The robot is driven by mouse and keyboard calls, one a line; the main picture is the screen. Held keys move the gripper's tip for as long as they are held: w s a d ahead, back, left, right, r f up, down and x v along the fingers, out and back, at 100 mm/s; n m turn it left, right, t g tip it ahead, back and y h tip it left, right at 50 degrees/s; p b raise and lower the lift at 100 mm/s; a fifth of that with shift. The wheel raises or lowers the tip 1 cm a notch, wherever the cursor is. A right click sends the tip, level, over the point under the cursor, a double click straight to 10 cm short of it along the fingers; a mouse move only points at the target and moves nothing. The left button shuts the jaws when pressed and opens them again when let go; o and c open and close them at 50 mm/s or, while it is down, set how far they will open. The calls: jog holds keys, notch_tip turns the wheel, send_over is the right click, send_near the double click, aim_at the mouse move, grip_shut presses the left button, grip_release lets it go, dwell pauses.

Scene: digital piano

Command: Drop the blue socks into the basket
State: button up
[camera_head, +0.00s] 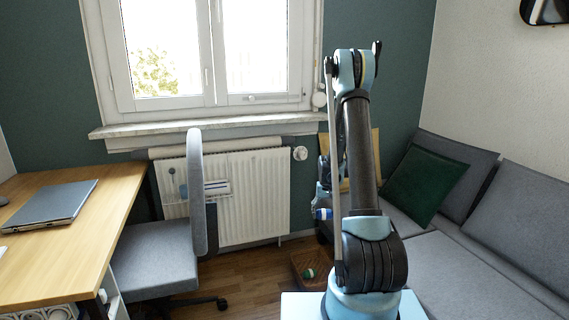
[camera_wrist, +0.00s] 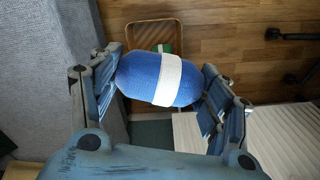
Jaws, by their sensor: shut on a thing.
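The blue socks (camera_wrist: 140,72) are a rolled bundle with a white band, shown large in the wrist view. My gripper (camera_wrist: 163,78) is shut on them, with a finger at each side. In the head view the socks (camera_head: 323,214) show small, beside my arm and above the basket's level. The brown basket (camera_head: 300,262) stands on the floor below, with a green and white item inside. In the wrist view the basket's rim (camera_wrist: 128,38) shows beyond the socks, which hide much of it.
A grey sofa (camera_head: 460,262) with a green cushion (camera_head: 425,185) is at the right. A grey chair (camera_head: 160,262) and a wooden desk (camera_head: 75,255) are at the left. A radiator (camera_head: 255,195) is under the window. Wooden floor is clear between chair and basket.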

jog(key=w+f, duration=0.5)
jog(key=f, duration=0.6)
jog(key=w+f+m, duration=0.1)
jog(key=w+f, duration=0.3)
jog(key=f, duration=0.8)
jog(key=w+f, duration=0.5)
jog(key=f, duration=0.7)
jog(key=shift+w+f+m, duration=0.15)
jog(key=shift+w+m, duration=0.15)
jog(key=o, duration=1.1)
notch_tip(320, 180, up, 12)
